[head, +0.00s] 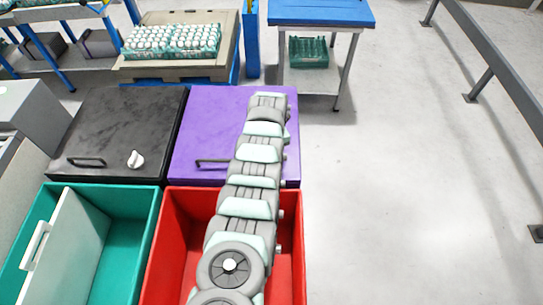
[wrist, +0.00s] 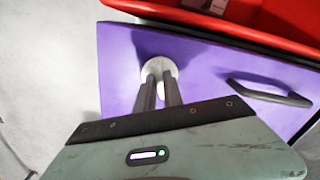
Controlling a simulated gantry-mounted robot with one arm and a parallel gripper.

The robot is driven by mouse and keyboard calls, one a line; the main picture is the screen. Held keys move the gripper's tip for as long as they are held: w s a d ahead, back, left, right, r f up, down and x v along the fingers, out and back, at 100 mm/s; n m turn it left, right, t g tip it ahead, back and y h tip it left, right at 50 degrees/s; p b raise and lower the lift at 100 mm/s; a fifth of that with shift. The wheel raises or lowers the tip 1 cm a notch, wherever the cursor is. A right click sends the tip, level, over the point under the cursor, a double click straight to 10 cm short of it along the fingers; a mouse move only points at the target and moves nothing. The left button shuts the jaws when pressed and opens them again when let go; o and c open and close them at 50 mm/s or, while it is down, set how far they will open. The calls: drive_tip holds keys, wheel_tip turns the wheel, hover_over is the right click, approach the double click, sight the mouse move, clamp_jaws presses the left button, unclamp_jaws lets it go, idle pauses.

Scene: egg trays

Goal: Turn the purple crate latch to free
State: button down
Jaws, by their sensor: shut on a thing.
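The purple crate (head: 212,125) has its lid closed and stands behind the red crate in the head view. Its purple lid (wrist: 205,65) also fills much of the wrist view. A round white latch knob (wrist: 156,70) sits on the lid, with my gripper (wrist: 160,84) shut on it. The fingers cover part of the knob, so its exact turn angle is hard to tell. In the head view my arm hides the latch and my gripper. A dark handle (head: 213,162) is on the purple lid, beside my arm.
A black-lidded crate (head: 120,125) with a white latch (head: 135,159) stands left. An open red crate (head: 180,220) and an open teal crate (head: 125,240) are in front. A blue-topped table (head: 320,12) stands behind.

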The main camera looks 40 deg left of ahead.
drive_tip(key=n+b, duration=0.1)
drive_tip(key=n, duration=0.3)
drive_tip(key=shift+f+n+b, duration=0.15)
drive_tip(key=shift+n+b, duration=0.15)
drive_tip(key=n+b, duration=0.1)
drive_tip(key=n, duration=0.1)
drive_tip(key=shift+w+n+b, duration=0.1)
drive_tip(key=shift+n+b, duration=0.25)
drive_tip(key=shift+n, duration=0.05)
drive_tip(key=n+b, duration=0.2)
drive_tip(key=n, duration=0.1)
drive_tip(key=shift+n+b, duration=0.65)
drive_tip(key=shift+n, duration=0.65)
drive_tip(key=c, duration=1.5)
unclamp_jaws()
drive_tip(key=shift+o, duration=0.2)
